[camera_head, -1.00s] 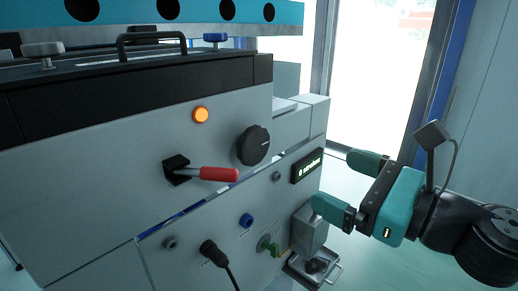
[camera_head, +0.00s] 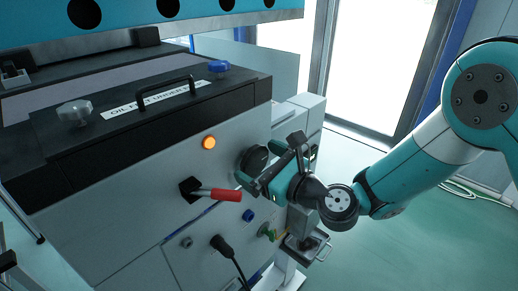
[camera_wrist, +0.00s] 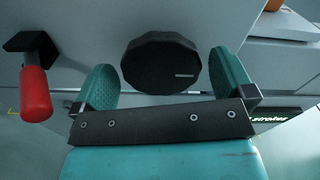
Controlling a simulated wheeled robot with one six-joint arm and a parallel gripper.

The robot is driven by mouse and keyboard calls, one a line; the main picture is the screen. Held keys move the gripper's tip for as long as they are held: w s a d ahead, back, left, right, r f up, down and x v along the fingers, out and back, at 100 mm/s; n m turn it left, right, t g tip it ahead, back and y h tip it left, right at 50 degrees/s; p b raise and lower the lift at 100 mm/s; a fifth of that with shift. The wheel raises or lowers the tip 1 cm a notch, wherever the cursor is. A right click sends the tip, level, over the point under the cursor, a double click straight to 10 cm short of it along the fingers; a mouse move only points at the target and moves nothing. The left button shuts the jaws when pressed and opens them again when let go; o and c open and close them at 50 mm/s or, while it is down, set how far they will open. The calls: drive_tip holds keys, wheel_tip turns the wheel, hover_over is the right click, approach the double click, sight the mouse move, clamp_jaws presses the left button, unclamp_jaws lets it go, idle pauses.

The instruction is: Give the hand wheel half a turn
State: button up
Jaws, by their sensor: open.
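The hand wheel is a round black knob (camera_head: 254,159) with a faceted rim on the grey front panel. In the wrist view the black hand wheel (camera_wrist: 161,63) sits between the two teal fingers of my gripper (camera_wrist: 165,85), with a small light mark on its face. My gripper also shows in the head view (camera_head: 262,178), in front of the panel at the wheel. It is open, one finger to each side of the wheel. A narrow gap shows beside each finger. The right finger is close to the rim; I cannot tell whether it touches.
A red-handled lever (camera_head: 216,194) sticks out left of the wheel and also shows in the wrist view (camera_wrist: 36,92). An orange lamp (camera_head: 209,143) is above it. A blue knob (camera_head: 248,215) and a black plugged cable (camera_head: 222,246) are below. Open floor lies to the right.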

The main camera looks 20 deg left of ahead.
drive_tip(key=shift+w+a, duration=0.15)
drive_tip(key=shift+a, duration=0.25)
drive_tip(key=shift+c, duration=0.5)
drive_tip(key=c, duration=0.7)
drive_tip(key=shift+c, duration=0.2)
drive_tip(key=shift+f+n+b, duration=0.1)
drive_tip(key=shift+n+b, duration=0.2)
drive_tip(key=shift+n, duration=0.1)
